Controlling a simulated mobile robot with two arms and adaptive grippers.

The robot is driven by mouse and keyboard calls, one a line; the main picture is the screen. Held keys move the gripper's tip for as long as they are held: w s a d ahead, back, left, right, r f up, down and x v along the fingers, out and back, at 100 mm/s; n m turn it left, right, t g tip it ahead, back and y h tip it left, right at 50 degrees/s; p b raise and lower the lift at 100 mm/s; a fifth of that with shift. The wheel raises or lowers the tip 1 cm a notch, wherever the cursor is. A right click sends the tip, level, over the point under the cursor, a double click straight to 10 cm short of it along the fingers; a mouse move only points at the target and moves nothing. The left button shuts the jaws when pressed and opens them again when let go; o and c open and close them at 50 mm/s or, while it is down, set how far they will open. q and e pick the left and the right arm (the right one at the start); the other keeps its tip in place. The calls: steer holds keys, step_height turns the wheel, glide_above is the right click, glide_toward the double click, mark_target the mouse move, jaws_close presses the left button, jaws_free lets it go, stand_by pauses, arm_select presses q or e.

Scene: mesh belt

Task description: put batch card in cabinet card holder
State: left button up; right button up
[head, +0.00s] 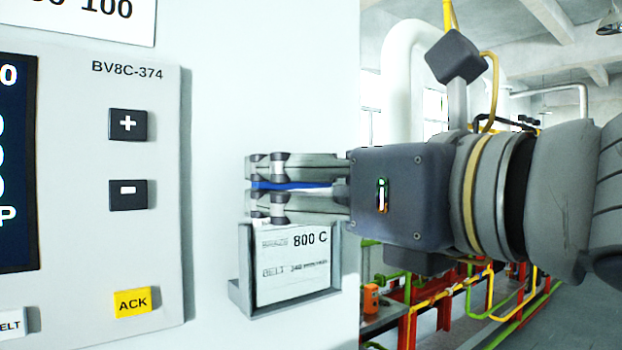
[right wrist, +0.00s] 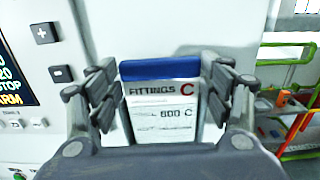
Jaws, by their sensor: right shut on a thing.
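The batch card (head: 293,266) is white with a blue top band and printed text, including "800 C". In the right wrist view, the card (right wrist: 163,98) stands upright between the fingers and reads "FITTINGS C". My right gripper (head: 265,188) comes in from the right and is shut on the card's upper part, with blue showing between its fingers. The grey cabinet card holder (head: 245,265) is fixed to the pale cabinet face. The card's lower part appears within the holder's frame, between its side walls. The fingers hide the card's top in the head view. My left gripper is not in view.
The cabinet face between panel and holder is clear. Red, green and yellow pipework (head: 440,300) stands beyond the cabinet's right edge.

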steer(key=o, duration=1.1)
steer(key=v, duration=1.2)
